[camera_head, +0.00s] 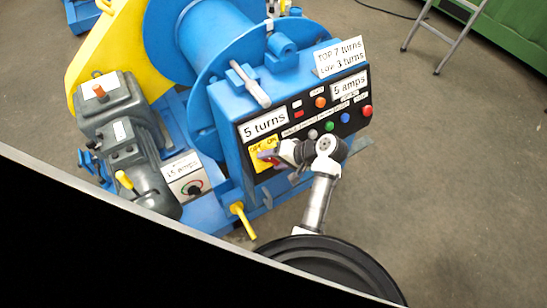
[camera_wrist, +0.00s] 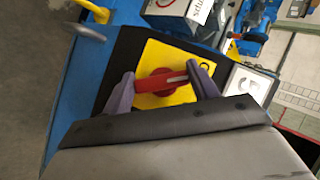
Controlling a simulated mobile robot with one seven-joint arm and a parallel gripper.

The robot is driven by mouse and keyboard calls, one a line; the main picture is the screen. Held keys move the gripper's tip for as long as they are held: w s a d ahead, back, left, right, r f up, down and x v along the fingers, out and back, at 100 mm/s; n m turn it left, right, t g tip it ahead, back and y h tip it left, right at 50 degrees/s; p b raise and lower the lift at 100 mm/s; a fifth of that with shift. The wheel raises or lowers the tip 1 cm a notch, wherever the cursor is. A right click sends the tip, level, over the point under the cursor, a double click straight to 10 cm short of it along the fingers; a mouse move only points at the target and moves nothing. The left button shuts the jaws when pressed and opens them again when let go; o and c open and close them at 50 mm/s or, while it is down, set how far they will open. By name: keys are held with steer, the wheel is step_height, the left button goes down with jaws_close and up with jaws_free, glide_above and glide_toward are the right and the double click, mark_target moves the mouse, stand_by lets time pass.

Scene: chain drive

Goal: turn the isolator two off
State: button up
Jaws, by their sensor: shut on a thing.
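The isolator is a yellow plate (camera_head: 256,165) with a red rotary handle on the lower left of the blue box's dark front panel. In the wrist view the yellow plate (camera_wrist: 152,58) fills the middle, with the red handle (camera_wrist: 152,84) lying across it, roughly level in the picture. A pale line runs along the handle. My gripper (camera_wrist: 163,87) is shut on the handle, one grey finger at each end. In the head view my gripper (camera_head: 274,154) covers part of the plate.
A "5 turns" label (camera_head: 264,124) sits just above the isolator. Coloured buttons (camera_head: 330,125) are to its right. A small box with a knob (camera_head: 190,185) stands left, and a yellow lever (camera_head: 242,220) sticks out below. Open floor (camera_head: 440,180) lies right.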

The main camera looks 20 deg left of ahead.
steer(key=shift+n+t+h+p, duration=0.3)
steer(key=shift+n+h, duration=0.4)
steer(key=shift+n, duration=0.1)
steer(key=o, duration=1)
steer(key=shift+d+r, duration=0.4)
steer(key=shift+r, duration=0.05)
steer(key=shift+p+v, duration=2.2)
steer(key=shift+v, duration=3.25)
